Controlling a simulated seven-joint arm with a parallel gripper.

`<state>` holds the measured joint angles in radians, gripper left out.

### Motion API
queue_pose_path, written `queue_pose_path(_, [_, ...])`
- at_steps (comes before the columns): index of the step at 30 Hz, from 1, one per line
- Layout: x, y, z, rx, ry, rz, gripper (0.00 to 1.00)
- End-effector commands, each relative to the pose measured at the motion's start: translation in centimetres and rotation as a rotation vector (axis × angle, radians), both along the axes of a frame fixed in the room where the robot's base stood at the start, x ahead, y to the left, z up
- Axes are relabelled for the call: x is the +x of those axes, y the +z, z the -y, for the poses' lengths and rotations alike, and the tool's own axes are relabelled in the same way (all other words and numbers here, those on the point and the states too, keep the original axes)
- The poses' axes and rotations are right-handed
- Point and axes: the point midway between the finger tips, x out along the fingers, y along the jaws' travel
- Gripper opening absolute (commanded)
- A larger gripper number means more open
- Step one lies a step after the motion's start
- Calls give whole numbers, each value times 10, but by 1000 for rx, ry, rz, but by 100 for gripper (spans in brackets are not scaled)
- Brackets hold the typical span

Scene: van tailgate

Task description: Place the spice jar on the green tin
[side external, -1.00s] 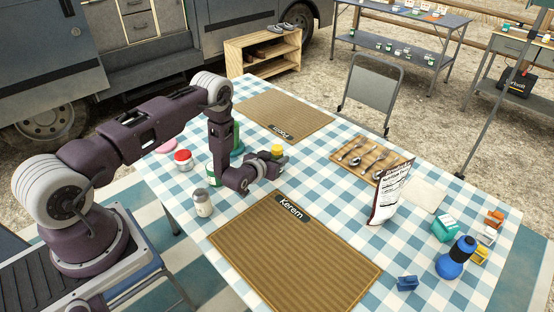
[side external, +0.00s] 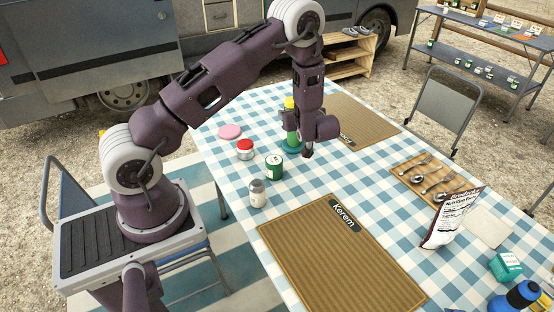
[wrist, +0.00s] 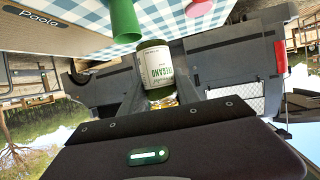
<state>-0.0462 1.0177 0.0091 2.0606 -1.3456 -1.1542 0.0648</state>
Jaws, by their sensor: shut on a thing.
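The spice jar is dark green with a white oregano label and a yellow lid. In the wrist view the jar (wrist: 154,68) sits between the fingers of my gripper (wrist: 160,98), which is shut on it. In the side view the jar's yellow lid (side external: 289,102) shows beside my gripper (side external: 295,123), raised above the table; the jar looks upright. I cannot make out the tin in the wrist view.
A tall green cylinder (wrist: 122,22) stands close to the held jar. A red-lidded jar (side external: 245,150) and a shaker (side external: 257,194) flank the tin; a pink disc (side external: 230,131) lies behind. Kerem's mat (side external: 335,255) is bare. A printed pouch (side external: 447,218) stands at right.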

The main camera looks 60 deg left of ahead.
Motion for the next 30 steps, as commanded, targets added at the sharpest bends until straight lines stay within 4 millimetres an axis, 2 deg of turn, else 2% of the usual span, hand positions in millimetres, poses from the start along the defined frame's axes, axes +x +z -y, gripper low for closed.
queue_pose_path(3, [-36,5,3,2,166,1,0])
queue_pose_path(6, [-54,6,6,2,248,0,0])
queue_pose_path(8, [-60,-1,7,2,271,-3,0])
queue_pose_path(12, [-62,-34,6,3,281,-5,0])
queue_pose_path(21, [-61,-88,6,2,280,-1,0])
queue_pose_path(30, [-61,-93,6,2,279,3,0])
